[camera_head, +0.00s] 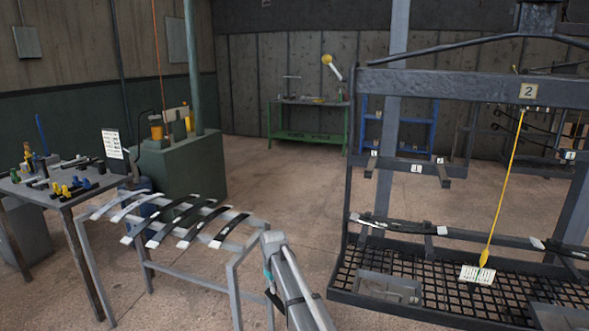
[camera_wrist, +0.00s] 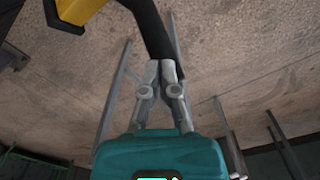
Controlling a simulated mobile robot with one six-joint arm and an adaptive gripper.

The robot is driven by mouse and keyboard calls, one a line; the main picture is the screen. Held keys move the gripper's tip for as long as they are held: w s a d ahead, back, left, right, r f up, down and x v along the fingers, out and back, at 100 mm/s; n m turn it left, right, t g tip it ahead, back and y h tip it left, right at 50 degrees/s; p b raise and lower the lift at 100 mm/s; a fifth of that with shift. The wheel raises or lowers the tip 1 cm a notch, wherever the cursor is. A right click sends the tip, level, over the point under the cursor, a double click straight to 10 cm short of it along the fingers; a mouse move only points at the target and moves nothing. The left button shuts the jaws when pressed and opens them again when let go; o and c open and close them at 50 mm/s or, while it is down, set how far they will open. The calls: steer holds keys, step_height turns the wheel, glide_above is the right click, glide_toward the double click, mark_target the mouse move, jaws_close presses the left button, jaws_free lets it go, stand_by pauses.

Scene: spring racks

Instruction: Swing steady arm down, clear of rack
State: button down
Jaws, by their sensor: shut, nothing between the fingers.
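The dark rack (camera_head: 440,82) with a "2" plate stands at the right of the head view. My gripper (camera_wrist: 160,66) is shut and empty in the wrist view, its fingertips together over the floor. In the head view my arm hangs low, left of the rack and apart from it in the picture; the fingertips are not clear there. A black bar (camera_wrist: 146,22) shows at the fingertips in the wrist view; I cannot tell whether they touch. No separate part can be surely picked out as the steady arm.
A grey stand (camera_head: 233,262) with several curved spring leaves is close left of my arm. A yellow cord (camera_head: 506,180) with a white tag (camera_head: 478,274) hangs at the rack's mesh shelf (camera_head: 440,298). A tool table (camera_head: 62,194) stands far left. Open floor lies behind.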

mark_target(272, 295)
steer(key=shift+w+a+f+b, duration=0.1)
steer(key=shift+a+f+b, duration=0.2)
steer(key=shift+f+b, duration=0.6)
steer(key=shift+w+a+f+b, duration=0.1)
steer(key=shift+a+f+b, duration=0.15)
steer(key=shift+f+b, duration=0.65)
step_height(272, 295, up, 8)
steer(key=p, duration=0.8)
steer(key=shift+d, duration=0.1)
steer(key=s+d+r+m+p, duration=0.4)
steer(key=s+d, duration=0.8)
steer(key=s, duration=0.1)
steer(key=s+d+r+m+p, duration=0.4)
steer(key=s+d+p, duration=0.1)
steer(key=s+d, duration=0.7)
steer(key=shift+s+d+r, duration=0.25)
steer(key=shift+s+r, duration=0.15)
steer(key=shift+s, duration=0.3)
steer(key=shift+d, duration=0.1)
